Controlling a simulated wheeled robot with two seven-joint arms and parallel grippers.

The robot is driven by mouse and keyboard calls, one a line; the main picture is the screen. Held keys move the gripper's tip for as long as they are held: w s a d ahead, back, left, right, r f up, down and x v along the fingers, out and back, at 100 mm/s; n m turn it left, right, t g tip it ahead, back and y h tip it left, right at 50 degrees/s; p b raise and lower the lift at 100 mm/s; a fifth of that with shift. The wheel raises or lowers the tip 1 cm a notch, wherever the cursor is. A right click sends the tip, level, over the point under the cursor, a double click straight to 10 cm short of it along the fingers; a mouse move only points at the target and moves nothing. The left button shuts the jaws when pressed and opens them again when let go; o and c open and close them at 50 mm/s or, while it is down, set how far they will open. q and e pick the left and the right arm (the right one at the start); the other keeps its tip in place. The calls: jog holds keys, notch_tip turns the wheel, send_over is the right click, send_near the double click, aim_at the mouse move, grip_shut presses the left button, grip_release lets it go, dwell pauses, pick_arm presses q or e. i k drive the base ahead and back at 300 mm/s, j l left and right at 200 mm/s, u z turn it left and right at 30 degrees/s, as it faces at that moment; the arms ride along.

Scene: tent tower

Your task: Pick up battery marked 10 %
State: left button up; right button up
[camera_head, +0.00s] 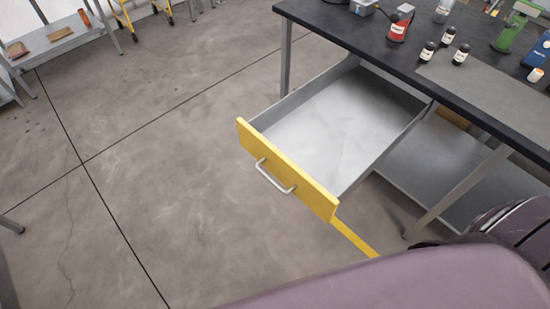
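No battery marked 10 % can be made out, and the labels on the table are too small to read. On the dark workbench (330,28) stand several small black bottles with white labels, one of them a black bottle (427,52) near the front edge. A red container (399,24) with a white label stands to their left. A green item (512,30) and a blue item (540,50) stand at the right, with a small orange and white cylinder (535,75) in front. Neither of my grippers is in view.
A drawer with a yellow front (285,168) and a metal handle (272,178) is pulled out below the workbench; its visible inside is empty. A grey lower shelf (440,165) is at the right. The concrete floor (160,150) at left is clear. A metal shelf (55,40) stands far left.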

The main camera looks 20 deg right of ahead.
aim_at(462, 54)
jog(key=z, duration=1.85)
